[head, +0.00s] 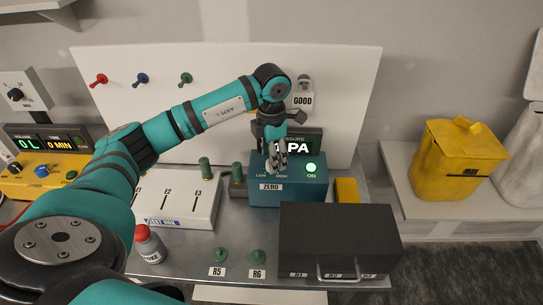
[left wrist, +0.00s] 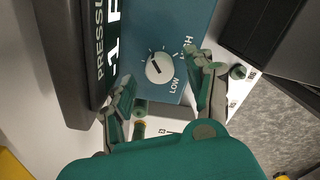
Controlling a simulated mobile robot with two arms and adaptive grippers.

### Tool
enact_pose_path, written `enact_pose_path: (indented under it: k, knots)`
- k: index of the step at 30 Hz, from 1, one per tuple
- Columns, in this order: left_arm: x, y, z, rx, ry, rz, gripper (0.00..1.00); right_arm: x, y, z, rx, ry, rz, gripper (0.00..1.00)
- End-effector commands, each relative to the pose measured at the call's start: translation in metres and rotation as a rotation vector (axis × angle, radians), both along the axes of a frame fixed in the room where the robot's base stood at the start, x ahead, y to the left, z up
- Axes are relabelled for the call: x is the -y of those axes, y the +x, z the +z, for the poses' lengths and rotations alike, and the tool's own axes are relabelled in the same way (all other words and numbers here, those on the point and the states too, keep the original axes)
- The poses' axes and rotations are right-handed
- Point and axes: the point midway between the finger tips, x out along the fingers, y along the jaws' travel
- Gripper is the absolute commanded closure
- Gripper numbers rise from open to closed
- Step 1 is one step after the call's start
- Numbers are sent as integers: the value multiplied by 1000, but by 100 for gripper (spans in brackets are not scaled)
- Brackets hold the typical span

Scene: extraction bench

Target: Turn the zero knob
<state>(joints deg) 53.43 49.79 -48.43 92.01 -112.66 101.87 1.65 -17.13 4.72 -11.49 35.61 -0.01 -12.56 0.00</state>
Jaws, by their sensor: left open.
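The blue pressure unit (head: 290,192) stands on the bench, with a "ZERO" label on its front and a lit green "ON" light. In the left wrist view its panel (left wrist: 172,28) carries a round white knob (left wrist: 160,68) with a dark pointer line, tick marks and the words LOW and HIGH. My left gripper (head: 277,163) points down over this panel and hides the knob in the head view. In the left wrist view the open fingers (left wrist: 161,78) are on either side of the knob, with gaps between; contact cannot be told. My right gripper is not in view.
The pressure display (head: 300,140) stands behind the panel, partly covered by my arm. A dark drawer box (head: 340,233) is at the front right, and a yellow block (head: 346,190) is beside the unit.

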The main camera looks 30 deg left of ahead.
Motion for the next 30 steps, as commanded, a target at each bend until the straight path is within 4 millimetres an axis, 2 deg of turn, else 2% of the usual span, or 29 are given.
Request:
enact_pose_path:
  k: [6, 14, 17, 27, 30]
  knots:
    - [0, 0, -16, -1, 0, -1, 45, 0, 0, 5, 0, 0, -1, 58]
    - [0, 0, -18, 0, 1, -1, 45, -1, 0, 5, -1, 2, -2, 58]
    - [0, 0, -17, 0, 1, -1, 55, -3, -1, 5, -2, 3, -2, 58]
    - [0, 0, -17, 0, 1, -1, 100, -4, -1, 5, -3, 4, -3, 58]
    - [0, 0, -19, 1, 0, -12, 100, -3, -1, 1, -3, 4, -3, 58]
